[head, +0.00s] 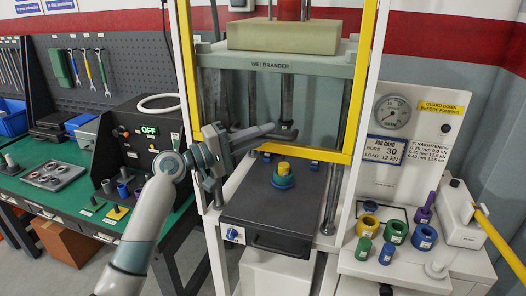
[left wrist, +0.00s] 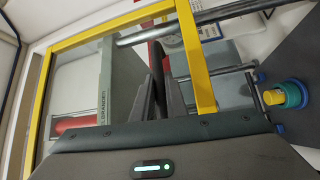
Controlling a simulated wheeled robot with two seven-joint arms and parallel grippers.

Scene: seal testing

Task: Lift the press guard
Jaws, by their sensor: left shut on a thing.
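The press guard is a clear panel in a yellow frame (head: 300,153), on the front of the white press. Its lower bar hangs above the dark press bed (head: 262,215), with a gap between them. The frame also shows large in the left wrist view (left wrist: 198,55). My left gripper (head: 264,130) is at the guard's lower part, just above the lower bar, its fingers closed on the guard. The exact grip is hard to make out. In the left wrist view its dark fingers (left wrist: 156,62) show close together inside the yellow outline. My right gripper is not in view.
A green and yellow stacked part (head: 283,175) stands on the press bed below the guard. A control box reading OFF (head: 149,131) stands on the green bench at left. At right, a white stand holds coloured rings (head: 396,231) and a gauge (head: 393,112).

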